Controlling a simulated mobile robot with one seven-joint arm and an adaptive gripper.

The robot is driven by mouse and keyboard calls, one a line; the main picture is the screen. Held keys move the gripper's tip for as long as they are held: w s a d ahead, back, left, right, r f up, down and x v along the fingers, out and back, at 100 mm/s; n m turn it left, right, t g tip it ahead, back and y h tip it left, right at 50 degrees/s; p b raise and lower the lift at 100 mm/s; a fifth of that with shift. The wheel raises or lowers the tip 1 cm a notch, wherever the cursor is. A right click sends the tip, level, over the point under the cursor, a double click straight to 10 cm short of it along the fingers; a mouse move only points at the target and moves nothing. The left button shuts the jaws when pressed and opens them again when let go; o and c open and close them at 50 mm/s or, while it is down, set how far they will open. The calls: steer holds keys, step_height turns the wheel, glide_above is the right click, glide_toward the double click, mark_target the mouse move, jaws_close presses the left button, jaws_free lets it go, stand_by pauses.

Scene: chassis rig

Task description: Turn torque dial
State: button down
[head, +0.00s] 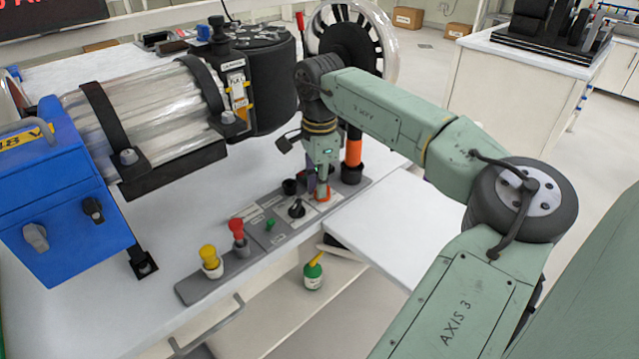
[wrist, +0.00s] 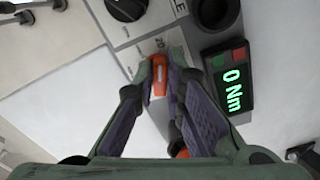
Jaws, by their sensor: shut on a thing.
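The orange torque dial (wrist: 161,78) sits on a light label plate of the control panel, with printed marks beside it. In the wrist view it lies between the fingertips of my gripper (wrist: 164,72), which is shut on it. In the head view my gripper (head: 323,186) points down onto the dial (head: 323,197), and the fingers partly hide it. A display (wrist: 232,88) beside the dial reads 0 Nm in green.
On the grey panel (head: 205,288) stand a yellow knob (head: 208,254), a red knob (head: 237,229), a small green switch (head: 270,224) and a black knob (head: 296,208). An orange-and-black upright post (head: 353,150) stands close behind my gripper. A blue box (head: 70,205) is at the left.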

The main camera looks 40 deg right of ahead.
steer(key=shift+m, duration=0.3)
steer(key=m, duration=0.3)
steer(key=shift+w+d+m+b, duration=0.1)
steer(key=shift+m+b, duration=0.3)
steer(key=m, duration=0.4)
steer(key=shift+w+d+b, duration=0.1)
steer(key=shift+b, duration=0.2)
steer(key=m, duration=0.5)
steer(key=shift+d+b, duration=0.1)
steer(key=shift+b, duration=0.25)
steer(key=m, duration=0.4)
steer(key=shift+d+b, duration=0.1)
steer(key=shift+b, duration=0.2)
steer(key=shift+m, duration=0.3)
steer(key=c, duration=1.7)
jaws_free()
steer(key=shift+o, duration=0.2)
